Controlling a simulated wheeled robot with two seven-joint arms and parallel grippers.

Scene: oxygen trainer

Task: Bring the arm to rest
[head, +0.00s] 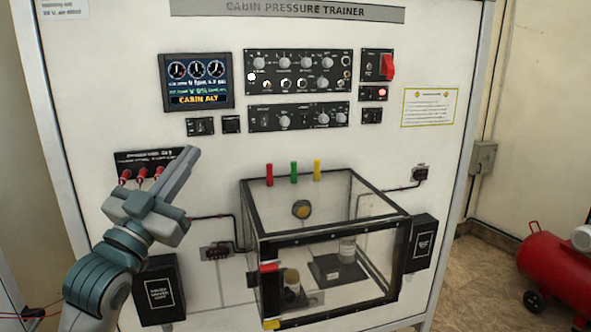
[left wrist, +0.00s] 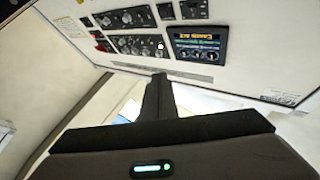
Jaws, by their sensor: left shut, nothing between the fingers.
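My left gripper (head: 180,172) is in front of the left part of the cabin pressure trainer panel (head: 130,60). Its fingers are together, point up and to the right, and hold nothing. It covers part of a small black plate with several red-capped switches (head: 142,173). In the left wrist view the closed fingers (left wrist: 159,90) point toward the panel, which appears upside down. The display (head: 196,81) reads CABIN ALT and also shows in the left wrist view (left wrist: 198,46). My right gripper is in neither view.
A clear chamber with a black frame (head: 325,236) juts out from the panel's lower middle. Black boxes stand at its left (head: 159,289) and right (head: 421,243). A red switch (head: 387,67) is at the upper right. A red compressor tank (head: 556,273) is on the floor at right.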

